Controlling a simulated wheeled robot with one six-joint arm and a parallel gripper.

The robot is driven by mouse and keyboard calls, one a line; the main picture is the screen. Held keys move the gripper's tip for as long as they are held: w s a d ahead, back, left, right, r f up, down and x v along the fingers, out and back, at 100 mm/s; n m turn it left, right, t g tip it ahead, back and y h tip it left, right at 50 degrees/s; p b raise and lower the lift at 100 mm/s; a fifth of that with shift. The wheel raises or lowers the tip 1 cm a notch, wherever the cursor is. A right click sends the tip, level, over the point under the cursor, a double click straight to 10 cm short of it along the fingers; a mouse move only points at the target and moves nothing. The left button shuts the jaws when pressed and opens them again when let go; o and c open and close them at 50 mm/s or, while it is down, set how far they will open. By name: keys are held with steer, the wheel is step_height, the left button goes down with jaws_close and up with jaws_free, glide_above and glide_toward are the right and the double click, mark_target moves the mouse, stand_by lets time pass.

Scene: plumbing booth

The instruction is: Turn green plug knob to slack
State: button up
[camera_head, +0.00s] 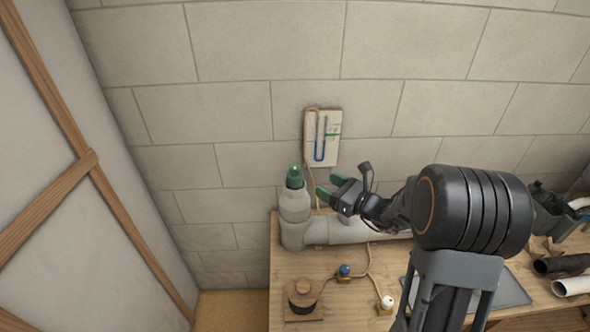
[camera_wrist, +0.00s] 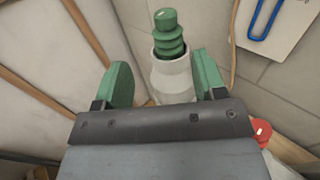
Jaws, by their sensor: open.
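The green plug knob (camera_head: 295,177) sits upright on top of the grey pipe fitting (camera_head: 293,207) at the left end of the bench. In the wrist view the ribbed green knob (camera_wrist: 167,32) rises from the pale mouth of the fitting (camera_wrist: 172,78). My gripper (camera_head: 324,184) is just to the right of the knob, its green-padded fingers apart and empty. In the wrist view my gripper's two fingers (camera_wrist: 166,84) are spread, and the knob appears beyond them, between their lines. The fingers do not appear to touch it.
A gauge board with a blue U-tube (camera_head: 321,140) hangs on the block wall behind. A black round device (camera_head: 302,294), a blue knob (camera_head: 345,270) and a white knob (camera_head: 387,301) stand on the wooden bench (camera_head: 285,265). Pipes (camera_head: 566,264) lie at right.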

mark_target(295, 166)
steer(key=shift+m, duration=0.3)
steer(key=p+x, duration=0.4)
steer(key=x, duration=0.9)
steer(key=shift+w, duration=0.45)
steer(key=c, duration=0.9)
